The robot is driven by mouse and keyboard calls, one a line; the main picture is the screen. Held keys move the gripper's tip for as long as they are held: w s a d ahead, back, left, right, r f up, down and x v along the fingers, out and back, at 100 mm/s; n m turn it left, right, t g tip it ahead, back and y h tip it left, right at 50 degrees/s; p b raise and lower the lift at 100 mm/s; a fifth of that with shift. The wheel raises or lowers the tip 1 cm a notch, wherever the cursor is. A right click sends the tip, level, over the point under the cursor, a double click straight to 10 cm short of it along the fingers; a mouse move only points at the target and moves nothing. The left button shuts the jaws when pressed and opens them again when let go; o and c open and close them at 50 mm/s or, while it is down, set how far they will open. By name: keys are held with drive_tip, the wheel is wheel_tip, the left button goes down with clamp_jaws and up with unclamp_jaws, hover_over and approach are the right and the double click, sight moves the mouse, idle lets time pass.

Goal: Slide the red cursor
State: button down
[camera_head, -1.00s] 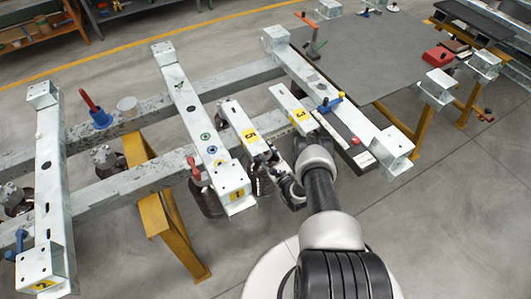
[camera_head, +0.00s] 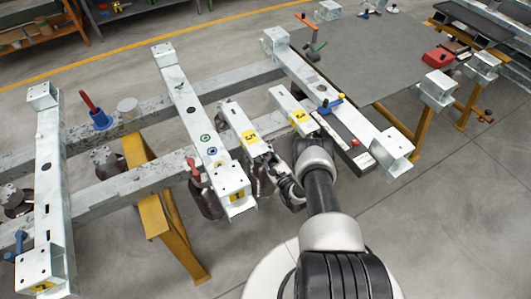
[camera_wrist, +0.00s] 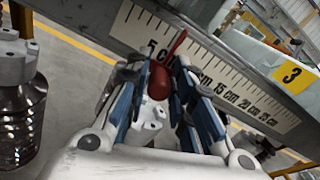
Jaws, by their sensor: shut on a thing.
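The red cursor (camera_wrist: 160,82) shows in the wrist view as a rounded red handle with a thin red pointer rising from it. My gripper (camera_wrist: 160,76) is shut on the handle, with its blue-sided fingers on either side. The pointer lies across a white ruler (camera_wrist: 138,38) with centimetre marks, just right of the 5 cm label. The fingers cover part of the scale left of the 15 cm label. In the head view my gripper (camera_head: 268,156) is beside the block labelled 5 (camera_head: 238,122); the cursor cannot be made out there.
A block labelled 3 (camera_head: 291,104) stands right of the block labelled 5. A long grey beam (camera_head: 187,100) with a red-handled clamp (camera_head: 194,168) is on the left. A yellow trestle (camera_head: 172,232) stands below. The floor at lower right is clear.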

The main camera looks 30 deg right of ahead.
drive_tip(key=shift+a, duration=0.1)
drive_tip(key=shift+a+b, duration=0.3)
drive_tip(key=c, duration=1.5)
unclamp_jaws()
drive_tip(key=shift+s+d, duration=0.1)
drive_tip(key=shift+s, duration=0.05)
drive_tip(key=s, duration=1.1)
drive_tip(key=shift+s+d, duration=0.15)
drive_tip(key=shift+s, duration=0.25)
